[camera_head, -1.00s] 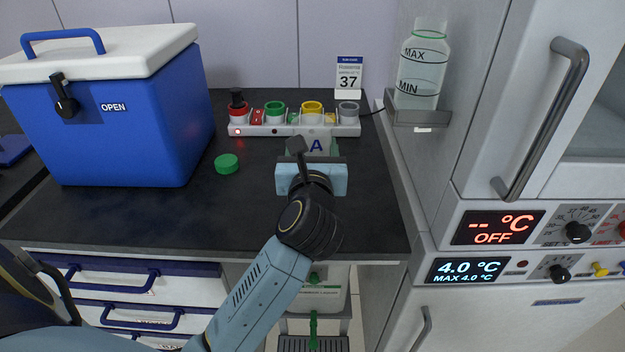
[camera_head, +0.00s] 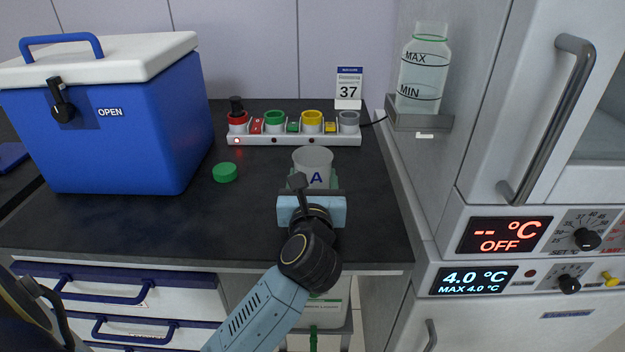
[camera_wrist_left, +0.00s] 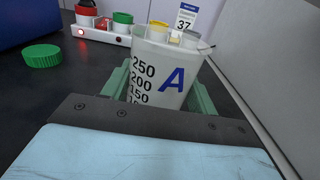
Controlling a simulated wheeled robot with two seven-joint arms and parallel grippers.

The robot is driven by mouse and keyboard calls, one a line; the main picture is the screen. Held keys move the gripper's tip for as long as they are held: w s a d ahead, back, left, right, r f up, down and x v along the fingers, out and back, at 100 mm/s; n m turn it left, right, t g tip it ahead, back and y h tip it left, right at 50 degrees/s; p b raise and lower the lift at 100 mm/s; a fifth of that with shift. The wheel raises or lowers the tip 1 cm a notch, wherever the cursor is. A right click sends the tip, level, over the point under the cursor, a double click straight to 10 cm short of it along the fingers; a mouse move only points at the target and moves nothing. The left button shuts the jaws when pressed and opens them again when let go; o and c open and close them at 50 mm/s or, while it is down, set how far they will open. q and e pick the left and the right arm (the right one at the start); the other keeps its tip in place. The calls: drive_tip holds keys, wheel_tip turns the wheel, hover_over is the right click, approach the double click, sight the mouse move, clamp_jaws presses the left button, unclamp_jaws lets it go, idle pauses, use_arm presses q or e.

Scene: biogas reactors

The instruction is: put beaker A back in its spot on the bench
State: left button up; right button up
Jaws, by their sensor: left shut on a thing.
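Beaker A (camera_head: 314,160) is a translucent cup with a blue letter A, near the right part of the dark bench (camera_head: 150,225). In the left wrist view beaker A (camera_wrist_left: 165,75) is upright with black volume marks, between green fingers. My left gripper (camera_head: 312,185) is shut on it, reaching from the front. The beaker's base is hidden by the gripper, so I cannot tell whether it touches the bench. My right gripper is not in view.
A power strip with coloured sockets (camera_head: 290,140) lies behind the beaker. A green cap (camera_head: 225,173) lies to its left, and a blue cooler box (camera_head: 130,145) further left. A bottle (camera_head: 421,75) stands on a wall shelf at right, beside the appliance (camera_head: 500,180).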

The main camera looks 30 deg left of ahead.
use_arm(q)
drive_tip(key=shift+f, duration=0.15)
drive_tip(key=o, duration=0.8)
drive_tip(key=shift+c, duration=0.2)
drive_tip(key=o, duration=0.4)
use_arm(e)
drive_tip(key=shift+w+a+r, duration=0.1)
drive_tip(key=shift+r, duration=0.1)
use_arm(q)
drive_tip(key=v, duration=1)
drive_tip(key=shift+s+d+p, duration=0.25)
drive_tip(key=shift+p, duration=0.15)
drive_tip(key=shift+s+d, duration=0.35)
drive_tip(key=shift+s, duration=0.2)
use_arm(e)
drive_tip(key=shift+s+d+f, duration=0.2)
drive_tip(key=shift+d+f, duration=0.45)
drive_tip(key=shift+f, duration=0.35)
